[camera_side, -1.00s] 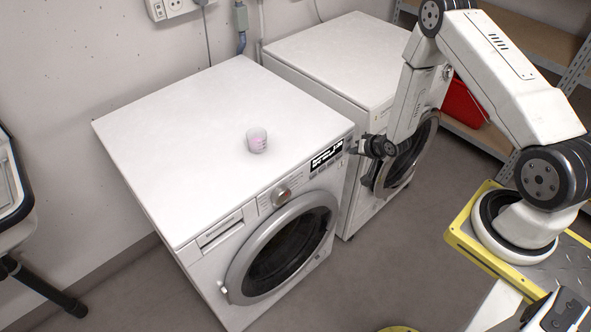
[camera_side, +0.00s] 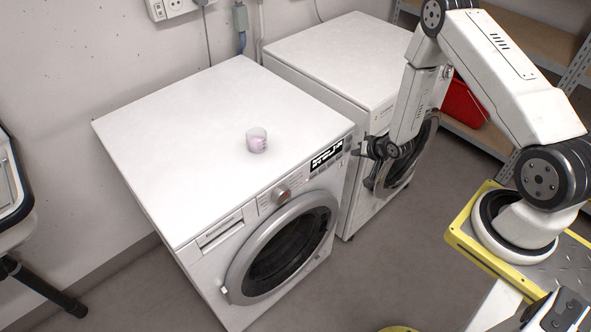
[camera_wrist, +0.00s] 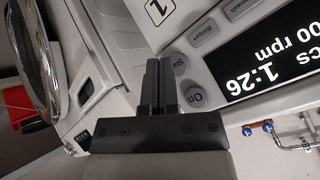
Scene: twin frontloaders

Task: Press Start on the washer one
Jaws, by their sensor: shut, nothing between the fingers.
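The washer marked 1 (camera_side: 215,140) stands front left in the side view, with a lit display (camera_side: 326,154) at the right end of its panel. In the wrist view the display (camera_wrist: 262,60) reads 1:26, upside down. The Start button (camera_wrist: 179,63) shows partly, its label cut off by my fingers. The On button (camera_wrist: 195,97) is beside it. My gripper (camera_wrist: 158,64) is shut and empty, its tips overlapping the Start button's edge in the picture. In the side view my gripper (camera_side: 360,149) is a little off the panel's right end; I see no contact.
A second frontloader (camera_side: 335,55) stands behind and to the right, its round door (camera_side: 400,165) close to my wrist. A clear cup with pinkish contents (camera_side: 257,141) stands on the front washer's top. Shelves with a red box (camera_side: 462,103) are at the back right.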

